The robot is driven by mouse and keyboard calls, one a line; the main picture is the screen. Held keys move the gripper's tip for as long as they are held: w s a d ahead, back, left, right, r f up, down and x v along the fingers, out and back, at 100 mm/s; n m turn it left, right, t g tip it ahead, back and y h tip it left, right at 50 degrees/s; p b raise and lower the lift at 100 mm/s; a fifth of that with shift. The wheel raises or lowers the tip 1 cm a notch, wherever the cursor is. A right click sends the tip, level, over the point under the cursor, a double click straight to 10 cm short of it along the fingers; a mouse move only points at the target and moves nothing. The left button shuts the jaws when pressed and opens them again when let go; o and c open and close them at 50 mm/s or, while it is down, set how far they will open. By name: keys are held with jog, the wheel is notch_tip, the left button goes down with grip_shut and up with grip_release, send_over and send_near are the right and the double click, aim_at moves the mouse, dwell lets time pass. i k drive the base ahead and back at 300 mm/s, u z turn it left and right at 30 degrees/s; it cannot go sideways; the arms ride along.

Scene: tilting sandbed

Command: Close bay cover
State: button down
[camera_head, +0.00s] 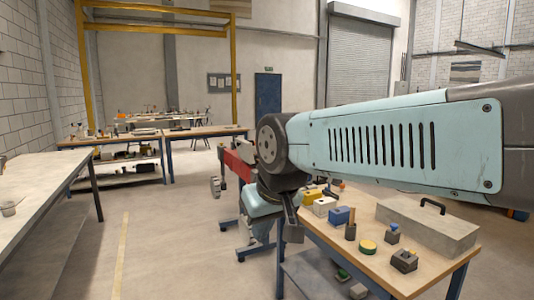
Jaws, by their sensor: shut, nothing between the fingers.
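A long grey slab-like box (425,228) with a black handle (433,206) on top lies on the wooden-topped table at right. It may be the bay cover, but I cannot tell for certain, and no open bay shows clearly. My pale blue arm crosses from the right edge and bends down near the middle. My gripper (292,222) appears as a narrow dark end at the table's left corner, small and partly hidden by my arm. Its fingers are shut and empty, well to the left of the grey box.
The table (385,268) also holds a blue block (341,215), a yellow-green disc (367,247), a dark block (404,260) and other small pieces. A red object (239,166) is behind my arm. A long bench (75,165) runs along the left. The middle floor is clear.

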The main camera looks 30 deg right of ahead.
aim_at(245, 148)
jog(key=z, duration=0.5)
jog(key=i, duration=1.65)
jog(key=z, duration=0.05)
jog(key=k, duration=0.6)
jog(key=u, duration=0.55)
jog(key=i, duration=1.55)
jog(key=z, duration=0.7)
